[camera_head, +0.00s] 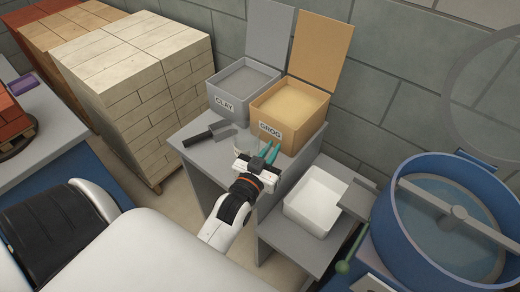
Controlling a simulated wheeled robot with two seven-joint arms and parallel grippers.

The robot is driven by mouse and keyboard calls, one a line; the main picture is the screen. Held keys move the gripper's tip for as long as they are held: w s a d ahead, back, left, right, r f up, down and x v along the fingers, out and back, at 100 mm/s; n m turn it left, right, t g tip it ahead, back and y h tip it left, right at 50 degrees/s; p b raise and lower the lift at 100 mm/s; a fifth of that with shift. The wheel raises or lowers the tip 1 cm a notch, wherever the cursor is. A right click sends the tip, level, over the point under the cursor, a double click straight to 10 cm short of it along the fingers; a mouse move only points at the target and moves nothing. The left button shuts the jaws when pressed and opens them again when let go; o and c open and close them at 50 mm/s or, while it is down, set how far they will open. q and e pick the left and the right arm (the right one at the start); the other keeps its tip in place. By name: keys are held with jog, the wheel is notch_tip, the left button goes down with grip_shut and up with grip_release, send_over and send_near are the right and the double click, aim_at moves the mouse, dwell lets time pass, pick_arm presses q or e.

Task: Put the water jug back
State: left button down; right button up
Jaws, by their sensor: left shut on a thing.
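My left gripper (258,159) is over the front of the grey stand, before the two bins. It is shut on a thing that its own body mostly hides. A small pale shape (242,145) shows just behind it and seems to be the water jug. Two slim teal pieces (271,152) show beside the fingers; I cannot tell whether they belong to the jug. I cannot tell whether the jug touches the stand. My right gripper is not in view.
The grey stand (196,152) bears a clay bin (228,105), a grog bin (280,133) and a dark-handled tool (200,137). A white tub (310,210) sits on a lower shelf. A blue round mixer (400,212) is at right, stacked pale bricks (150,110) at left.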

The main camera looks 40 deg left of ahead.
pick_arm(q)
jog(key=shift+f+b, duration=0.35)
jog(key=shift+f, duration=3.1)
jog(key=shift+f, duration=0.2)
jog(key=c, duration=1.4)
grip_release()
jog(key=shift+c, duration=0.2)
jog(key=shift+r, duration=0.1)
jog(key=shift+s+r, duration=0.1)
jog(key=shift+r, duration=0.05)
jog(key=s+d, duration=0.1)
jog(key=s, duration=1)
jog(key=shift+s+d+b, duration=0.25)
jog(key=shift+s+b, duration=0.05)
jog(key=shift+s, duration=0.1)
